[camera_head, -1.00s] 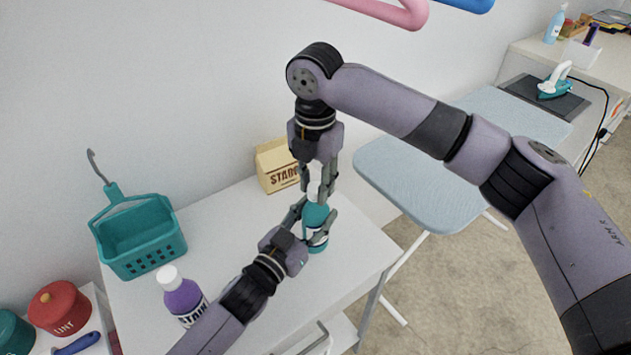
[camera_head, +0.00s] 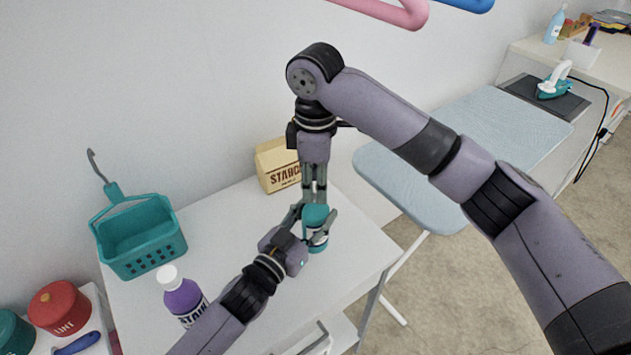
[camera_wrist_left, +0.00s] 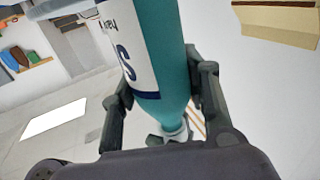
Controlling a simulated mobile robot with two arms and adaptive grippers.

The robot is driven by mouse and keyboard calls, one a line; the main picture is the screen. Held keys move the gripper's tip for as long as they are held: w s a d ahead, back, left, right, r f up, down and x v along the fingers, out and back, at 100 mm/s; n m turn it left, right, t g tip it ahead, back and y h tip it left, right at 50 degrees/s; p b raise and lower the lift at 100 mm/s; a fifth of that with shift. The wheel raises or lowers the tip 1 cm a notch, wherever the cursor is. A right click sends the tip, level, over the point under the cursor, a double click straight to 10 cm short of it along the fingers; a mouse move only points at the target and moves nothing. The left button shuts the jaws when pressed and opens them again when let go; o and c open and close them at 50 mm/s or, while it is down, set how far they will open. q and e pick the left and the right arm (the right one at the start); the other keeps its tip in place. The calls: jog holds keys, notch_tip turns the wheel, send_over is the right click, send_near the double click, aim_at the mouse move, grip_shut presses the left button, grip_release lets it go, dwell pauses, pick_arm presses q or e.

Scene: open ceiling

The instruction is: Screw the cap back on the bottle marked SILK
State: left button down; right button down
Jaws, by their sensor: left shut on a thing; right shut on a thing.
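The teal bottle (camera_head: 316,216) stands upright near the table's right front part, with a white and dark label. In the left wrist view, the bottle (camera_wrist_left: 160,50) fills the middle; part of its label, with a large S, shows. My left gripper (camera_head: 315,222) is shut around its body from the front left. My right gripper (camera_head: 315,190) comes straight down from above, shut on the white cap at the bottle's neck. The cap is mostly hidden by the fingers; a white piece at the neck (camera_wrist_left: 175,132) shows in the left wrist view. I cannot tell how tightly it sits.
A STARCH bag (camera_head: 277,167) stands behind the bottle. A purple STAIN bottle (camera_head: 183,298) and a teal basket (camera_head: 141,238) stand to the left. An ironing board (camera_head: 405,185) is close on the right. The white table (camera_head: 235,225) is clear between basket and bottle.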

jog(key=m, duration=0.4)
jog(key=shift+f+m, duration=0.1)
jog(key=shift+m, duration=0.3)
jog(key=m, duration=0.7)
jog(key=c, duration=1.3)
grip_release()
jog(key=shift+r, duration=2.3)
jog(key=shift+c, duration=0.2)
